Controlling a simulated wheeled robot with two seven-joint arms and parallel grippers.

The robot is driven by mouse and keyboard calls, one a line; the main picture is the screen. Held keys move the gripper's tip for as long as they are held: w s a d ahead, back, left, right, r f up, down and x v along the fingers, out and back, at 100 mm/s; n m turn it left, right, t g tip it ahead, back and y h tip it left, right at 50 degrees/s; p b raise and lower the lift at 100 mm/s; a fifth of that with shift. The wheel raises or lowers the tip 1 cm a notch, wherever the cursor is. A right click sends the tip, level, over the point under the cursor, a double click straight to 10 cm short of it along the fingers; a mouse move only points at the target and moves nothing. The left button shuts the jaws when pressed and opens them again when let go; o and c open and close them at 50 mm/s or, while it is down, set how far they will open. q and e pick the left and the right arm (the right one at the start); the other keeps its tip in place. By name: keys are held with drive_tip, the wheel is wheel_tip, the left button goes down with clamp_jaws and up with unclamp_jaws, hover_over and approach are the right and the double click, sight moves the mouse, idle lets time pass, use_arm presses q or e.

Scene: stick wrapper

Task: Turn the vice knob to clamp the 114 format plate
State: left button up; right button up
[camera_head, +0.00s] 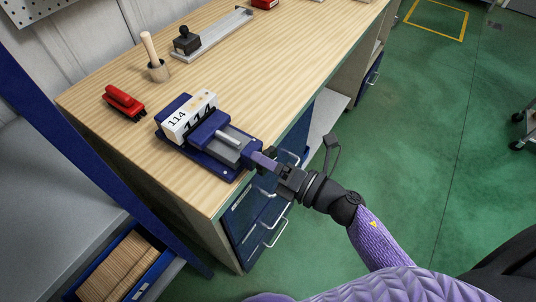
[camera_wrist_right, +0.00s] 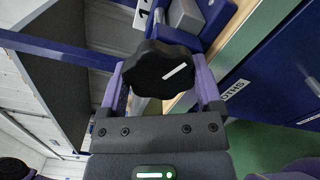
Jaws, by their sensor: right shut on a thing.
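The blue vice (camera_head: 213,140) sits on the wooden workbench near its front edge. The white 114 format plate (camera_head: 189,115) sits in the vice, at the end away from my gripper. The black vice knob (camera_wrist_right: 158,68) shows in the right wrist view between the two purple fingers. My right gripper (camera_head: 264,160) is at the knob end of the vice and is shut on the knob, which it mostly hides in the head view. The plate is only partly seen in the right wrist view (camera_wrist_right: 143,13). My left gripper is in neither view.
Blue drawers (camera_head: 255,215) with handles lie below my right gripper. A box of wooden pieces (camera_head: 118,268) stands at lower left.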

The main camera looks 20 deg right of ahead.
drive_tip(key=m, duration=0.1)
drive_tip(key=m+p, duration=0.1)
drive_tip(key=m, duration=0.1)
drive_tip(key=m+p, duration=0.1)
drive_tip(key=shift+r+m, duration=0.25)
drive_tip(key=shift+m, duration=0.05)
drive_tip(key=m+p, duration=0.2)
drive_tip(key=m, duration=0.1)
drive_tip(key=shift+m, duration=0.3)
drive_tip(key=shift+f+m+p, duration=0.1)
drive_tip(key=shift+m+p, duration=0.25)
drive_tip(key=shift+m, duration=0.35)
drive_tip(key=o, duration=0.9)
drive_tip(key=shift+c, duration=0.2)
drive_tip(key=shift+o, duration=0.8)
